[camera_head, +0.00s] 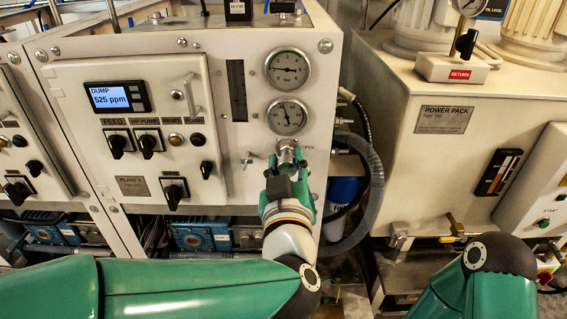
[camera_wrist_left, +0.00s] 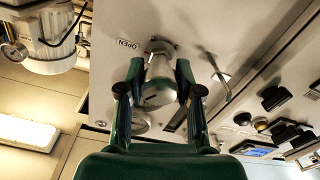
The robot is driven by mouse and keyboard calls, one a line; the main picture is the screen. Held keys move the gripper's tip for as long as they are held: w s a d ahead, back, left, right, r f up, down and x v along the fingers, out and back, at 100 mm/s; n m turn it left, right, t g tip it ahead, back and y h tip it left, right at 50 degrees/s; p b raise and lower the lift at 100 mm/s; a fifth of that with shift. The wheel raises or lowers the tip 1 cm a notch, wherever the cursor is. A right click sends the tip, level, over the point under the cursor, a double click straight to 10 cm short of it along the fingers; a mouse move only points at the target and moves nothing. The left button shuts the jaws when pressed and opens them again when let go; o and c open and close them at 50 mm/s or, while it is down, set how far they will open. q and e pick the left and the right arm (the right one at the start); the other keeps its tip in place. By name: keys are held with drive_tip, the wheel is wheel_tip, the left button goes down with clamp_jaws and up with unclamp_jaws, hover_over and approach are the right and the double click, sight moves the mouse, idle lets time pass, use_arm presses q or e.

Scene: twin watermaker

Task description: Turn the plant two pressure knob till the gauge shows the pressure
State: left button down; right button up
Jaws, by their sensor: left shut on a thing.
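The silver pressure knob (camera_head: 288,150) sticks out of the plant two panel (camera_head: 225,175), below two round gauges. My left gripper (camera_head: 288,172) is shut on the knob. In the left wrist view the knob (camera_wrist_left: 158,82) sits between the two fingers of my left gripper (camera_wrist_left: 160,95), beside an OPEN label. The upper gauge (camera_head: 287,69) has its needle roughly level. The lower gauge (camera_head: 287,116) has its needle pointing roughly upward. Their figures are too small to read surely. My right arm shows at the right, but its gripper is out of view.
A small display (camera_head: 117,97) reads DUMP 525 ppm above several black switches. A small lever valve (camera_head: 247,160) is left of the knob. A grey hose (camera_head: 368,190) and a blue canister (camera_head: 342,200) are close on the right. The power pack (camera_head: 455,160) stands further right.

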use_arm(q)
drive_tip(key=c, duration=1)
unclamp_jaws()
drive_tip(key=shift+f, duration=0.35)
drive_tip(key=shift+o, duration=1.3)
drive_tip(key=shift+r, duration=0.2)
drive_tip(key=shift+s, duration=0.15)
drive_tip(key=s, duration=0.7)
drive_tip(key=shift+s, duration=0.15)
